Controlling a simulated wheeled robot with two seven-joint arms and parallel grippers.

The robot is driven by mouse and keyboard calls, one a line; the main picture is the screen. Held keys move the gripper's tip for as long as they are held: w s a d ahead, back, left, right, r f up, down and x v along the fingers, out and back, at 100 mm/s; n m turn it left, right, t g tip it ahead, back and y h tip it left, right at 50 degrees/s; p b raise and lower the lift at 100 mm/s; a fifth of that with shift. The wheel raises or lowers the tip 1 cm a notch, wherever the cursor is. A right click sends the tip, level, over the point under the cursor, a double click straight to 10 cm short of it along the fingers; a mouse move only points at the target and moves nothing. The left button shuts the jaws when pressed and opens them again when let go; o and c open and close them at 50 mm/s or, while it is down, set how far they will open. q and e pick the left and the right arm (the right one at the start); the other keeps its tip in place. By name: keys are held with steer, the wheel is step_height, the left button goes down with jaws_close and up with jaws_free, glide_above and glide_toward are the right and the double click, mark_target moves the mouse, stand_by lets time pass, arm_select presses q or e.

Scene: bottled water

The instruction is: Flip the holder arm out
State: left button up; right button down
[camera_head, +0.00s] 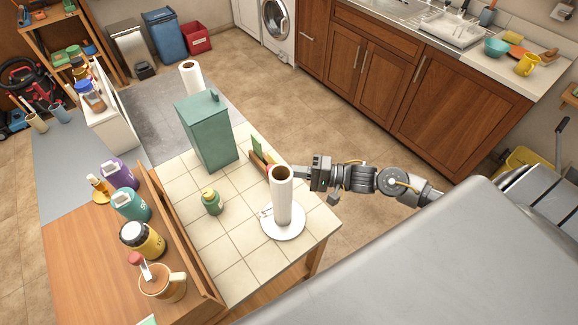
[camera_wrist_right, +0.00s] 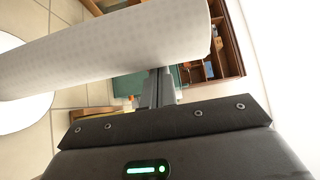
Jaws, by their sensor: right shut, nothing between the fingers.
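A white paper towel roll (camera_head: 281,198) stands upright on a round white holder base (camera_head: 283,234) near the right corner of the tiled counter. A small pale piece (camera_head: 265,211) shows at the left of the roll, low near the base; it may be the holder arm, but it is too small to tell. My right gripper (camera_head: 302,172) is at the right of the roll's upper part, shut and empty. In the right wrist view the roll (camera_wrist_right: 100,50) crosses the upper left, close to the shut fingers (camera_wrist_right: 160,82); contact cannot be told. My left gripper is out of view.
A wooden ledge with several bottles is at the left. Open floor lies beyond.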

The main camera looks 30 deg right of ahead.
steer(key=shift+w+a, duration=0.15)
steer(key=shift+a, duration=0.1)
steer(key=shift+w+d, duration=0.1)
steer(key=shift+w+n+g+y+b, duration=0.25)
steer(key=shift+n+g+y+b, duration=0.4)
steer(key=shift+g, duration=0.25)
steer(key=shift+w+n+g+y+b, duration=0.15)
steer(key=shift+n+g+y+b, duration=0.15)
steer(key=shift+n+g, duration=0.25)
